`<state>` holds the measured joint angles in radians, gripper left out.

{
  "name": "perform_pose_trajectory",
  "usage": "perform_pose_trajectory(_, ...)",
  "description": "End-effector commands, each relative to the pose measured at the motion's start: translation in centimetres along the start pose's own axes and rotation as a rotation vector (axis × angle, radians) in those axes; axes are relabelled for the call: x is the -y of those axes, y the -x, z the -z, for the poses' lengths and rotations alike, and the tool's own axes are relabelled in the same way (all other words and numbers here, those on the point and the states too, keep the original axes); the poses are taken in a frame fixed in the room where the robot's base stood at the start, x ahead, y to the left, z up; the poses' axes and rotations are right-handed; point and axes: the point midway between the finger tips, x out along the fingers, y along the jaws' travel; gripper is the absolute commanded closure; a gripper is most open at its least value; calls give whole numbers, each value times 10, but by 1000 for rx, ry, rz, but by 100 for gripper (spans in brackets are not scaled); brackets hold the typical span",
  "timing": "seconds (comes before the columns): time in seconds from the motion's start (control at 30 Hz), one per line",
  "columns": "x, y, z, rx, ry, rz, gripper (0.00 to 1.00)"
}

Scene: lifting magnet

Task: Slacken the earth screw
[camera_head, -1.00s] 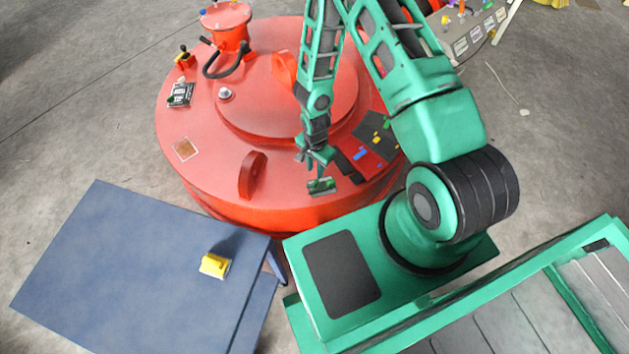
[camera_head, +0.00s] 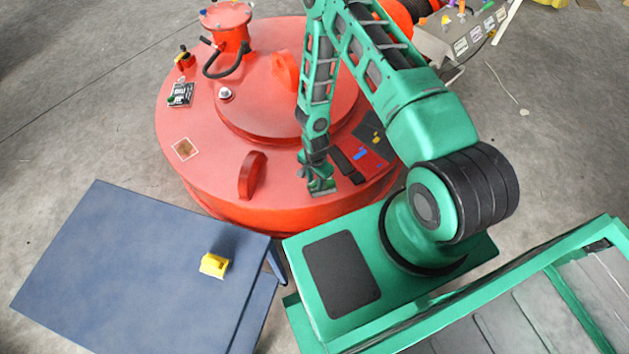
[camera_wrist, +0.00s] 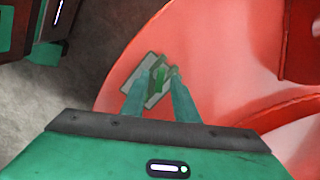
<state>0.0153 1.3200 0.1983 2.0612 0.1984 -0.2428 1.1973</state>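The earth screw (camera_wrist: 160,76) shows in the wrist view as a small green piece on a pale-edged plate (camera_wrist: 137,77) on the red magnet (camera_wrist: 215,60). In the head view the plate (camera_head: 323,192) lies near the front rim of the round red magnet (camera_head: 215,165), and my gripper largely hides the screw. My gripper (camera_wrist: 158,79) reaches down over the plate, with one finger on either side of the green piece. The fingers stand apart, and I see no clear contact with the screw. The gripper also shows in the head view (camera_head: 318,182).
An upright red lug (camera_head: 252,175) stands on the magnet left of my gripper. Dark and blue fittings (camera_head: 360,154) lie just right of it. A blue table (camera_head: 130,260) with a yellow block (camera_head: 214,265) stands at the front left.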

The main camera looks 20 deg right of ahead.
Motion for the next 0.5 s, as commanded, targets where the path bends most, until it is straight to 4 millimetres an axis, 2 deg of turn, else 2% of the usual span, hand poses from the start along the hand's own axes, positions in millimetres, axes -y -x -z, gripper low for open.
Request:
perform_pose_trajectory(0.03,0,0,0,0,0,0,73)
perform_pose_trajectory(0.13,0,0,0,0,0,0,97)
perform_pose_trajectory(0.17,0,0,0,0,0,0,100)
perform_pose_trajectory(0.5,1,0,0,0,22,1,100)
